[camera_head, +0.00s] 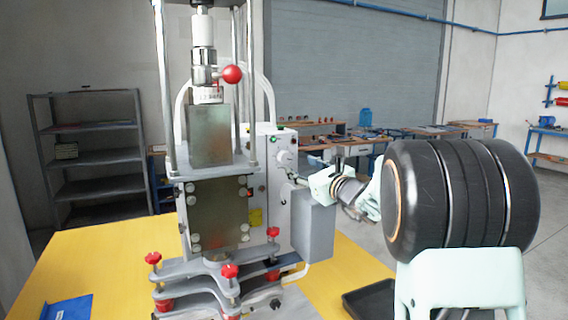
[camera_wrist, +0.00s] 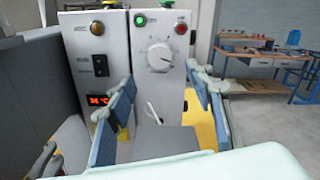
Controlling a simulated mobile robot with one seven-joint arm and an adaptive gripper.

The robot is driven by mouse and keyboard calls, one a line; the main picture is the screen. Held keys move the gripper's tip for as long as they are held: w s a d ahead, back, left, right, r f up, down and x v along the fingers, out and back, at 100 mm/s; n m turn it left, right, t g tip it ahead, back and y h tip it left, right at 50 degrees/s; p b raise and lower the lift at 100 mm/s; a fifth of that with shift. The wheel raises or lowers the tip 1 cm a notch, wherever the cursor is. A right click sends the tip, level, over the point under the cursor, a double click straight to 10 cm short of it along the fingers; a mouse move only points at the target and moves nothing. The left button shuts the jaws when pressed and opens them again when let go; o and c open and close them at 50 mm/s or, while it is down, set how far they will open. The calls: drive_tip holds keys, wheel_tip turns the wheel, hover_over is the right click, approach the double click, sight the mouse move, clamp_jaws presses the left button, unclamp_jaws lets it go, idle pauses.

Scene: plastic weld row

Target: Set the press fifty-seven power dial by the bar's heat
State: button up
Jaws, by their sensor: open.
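The press (camera_head: 218,215) stands on a yellow table, with a grey control box on its right side. The white power dial (camera_wrist: 160,56) is on the box's front in the wrist view and shows small at the box's right edge in the head view (camera_head: 287,158). Its exact setting is too small to read. A red display (camera_wrist: 100,99) at left seems to read about 34 °C. My gripper (camera_wrist: 163,92) is open and empty, its blue-padded fingers spread left and right below the dial, apart from it. Which part is the bar is unclear.
A green button (camera_wrist: 140,20) and a red button (camera_wrist: 181,28) sit above the dial, and a black switch (camera_wrist: 100,65) to its left. A grey box (camera_head: 312,228) juts out below my gripper. A blue folder (camera_head: 70,308) lies on the table (camera_head: 110,260).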

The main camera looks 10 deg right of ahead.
sight(287, 159)
drive_tip(key=p+x, duration=0.1)
drive_tip(key=x, duration=0.8)
drive_tip(key=shift+p, duration=0.3)
drive_tip(key=shift+c, duration=0.4)
drive_tip(key=shift+f, duration=0.1)
drive_tip(key=c, duration=1)
